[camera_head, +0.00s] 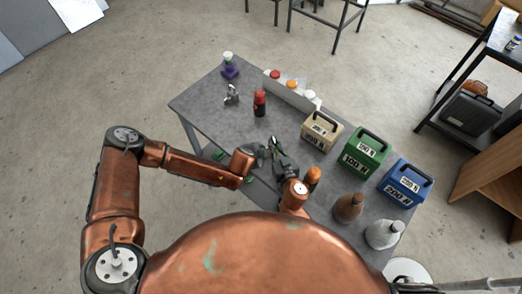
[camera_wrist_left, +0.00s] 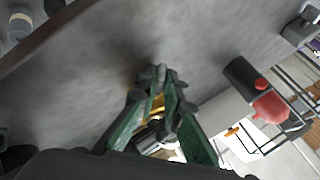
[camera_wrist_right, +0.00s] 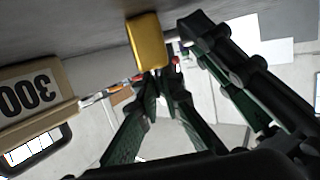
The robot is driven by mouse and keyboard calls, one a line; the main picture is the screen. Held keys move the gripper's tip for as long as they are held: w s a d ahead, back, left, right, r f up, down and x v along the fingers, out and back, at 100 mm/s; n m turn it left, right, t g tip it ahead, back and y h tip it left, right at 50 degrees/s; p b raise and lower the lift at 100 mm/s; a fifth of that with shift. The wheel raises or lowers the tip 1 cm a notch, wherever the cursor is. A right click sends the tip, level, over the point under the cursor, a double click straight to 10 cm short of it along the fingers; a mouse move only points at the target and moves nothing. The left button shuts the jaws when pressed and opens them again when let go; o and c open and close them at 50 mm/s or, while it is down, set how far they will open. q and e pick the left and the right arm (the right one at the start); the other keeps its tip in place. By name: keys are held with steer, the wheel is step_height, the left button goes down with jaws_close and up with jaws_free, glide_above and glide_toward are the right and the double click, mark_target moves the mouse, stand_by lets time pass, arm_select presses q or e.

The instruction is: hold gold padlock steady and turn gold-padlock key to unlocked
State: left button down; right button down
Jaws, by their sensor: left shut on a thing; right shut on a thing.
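The gold padlock (camera_wrist_right: 146,42) shows its broad face in the right wrist view, near the table surface. A gold patch of it (camera_wrist_left: 157,103) shows between the fingers of my left gripper (camera_wrist_left: 160,78). My left gripper (camera_head: 260,150) is shut on the padlock. My right gripper (camera_wrist_right: 158,76) is shut, with its fingertips close together at the padlock's near end. The key is not visible; it appears hidden between the right fingertips. In the head view the two grippers meet over the table, and my right gripper (camera_head: 278,148) hides the padlock there.
On the grey table (camera_head: 210,108) stand tan (camera_head: 321,132), green (camera_head: 365,150) and blue (camera_head: 406,183) weight boxes. Brown (camera_head: 348,208) and grey (camera_head: 383,234) flasks stand near the right end.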

arm_select(q)
steer(key=shift+s+d+f+t, duration=0.15)
steer(key=shift+s+d+t, duration=0.15)
steer(key=shift+d+t, duration=0.2)
steer(key=shift+s+a+f+m+t+y, duration=0.1)
steer(key=shift+m+t+y, duration=0.1)
steer(key=shift+t, duration=0.4)
steer(key=shift+w+a+f+m+t+y, duration=0.1)
steer(key=shift+m+t+y, duration=0.1)
steer(key=shift+t, duration=0.4)
steer(key=shift+s+a+f+m+t+y, duration=0.1)
steer(key=shift+t+y, duration=0.1)
steer(key=shift+t, duration=0.4)
steer(key=shift+m+t, duration=0.5)
steer(key=shift+t, duration=0.9)
steer(key=c, duration=2.3)
jaws_free()
steer(key=shift+f, duration=0.1)
